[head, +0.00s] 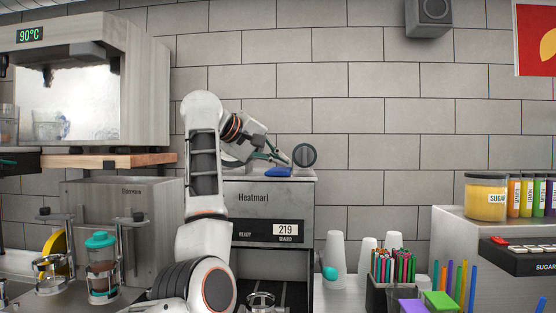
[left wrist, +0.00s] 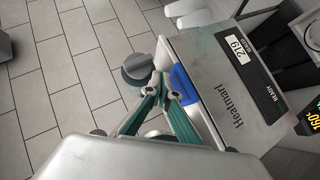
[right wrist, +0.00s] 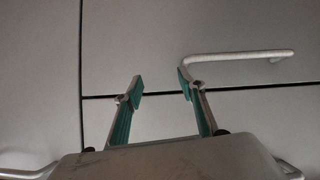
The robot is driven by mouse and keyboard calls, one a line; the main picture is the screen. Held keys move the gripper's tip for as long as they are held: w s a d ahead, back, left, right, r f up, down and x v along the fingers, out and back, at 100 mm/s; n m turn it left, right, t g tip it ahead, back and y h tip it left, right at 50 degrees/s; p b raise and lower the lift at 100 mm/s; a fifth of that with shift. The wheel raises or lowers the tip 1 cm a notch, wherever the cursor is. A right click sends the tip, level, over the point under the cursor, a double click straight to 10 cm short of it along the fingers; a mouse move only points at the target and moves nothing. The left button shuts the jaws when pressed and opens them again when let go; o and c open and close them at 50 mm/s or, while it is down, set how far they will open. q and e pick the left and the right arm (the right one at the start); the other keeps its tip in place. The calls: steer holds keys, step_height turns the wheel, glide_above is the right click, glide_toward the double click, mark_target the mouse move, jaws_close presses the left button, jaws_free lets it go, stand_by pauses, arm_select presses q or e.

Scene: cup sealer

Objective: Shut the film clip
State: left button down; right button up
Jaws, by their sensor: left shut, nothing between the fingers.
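A blue clip (head: 278,172), which looks like the film clip, lies at the top front edge of the grey Heatmarl sealer (head: 252,212). It also shows in the left wrist view (left wrist: 183,84). My left gripper (head: 285,160) is shut and empty, with its fingertips right at the clip; I cannot tell whether they touch it. Whether the clip is open or closed is not clear. My right gripper (right wrist: 161,84) is open and empty, in front of plain grey panels with a white bar handle (right wrist: 240,56); it is outside the head view.
A round grey knob (head: 305,155) stands just right of the clip. White cups (head: 335,249) and a box of coloured pens (head: 392,268) stand right of the sealer. A steel machine (head: 120,215) and a teal-lidded jar (head: 101,268) are on the left.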

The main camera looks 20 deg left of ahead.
arm_select(q)
steer(key=shift+d+f, duration=0.3)
steer(key=shift+f, duration=0.1)
arm_select(e)
steer(key=shift+d+f, duration=0.1)
steer(key=shift+f, duration=0.2)
arm_select(q)
steer(key=shift+w, duration=0.1)
arm_select(e)
steer(key=shift+r, duration=0.3)
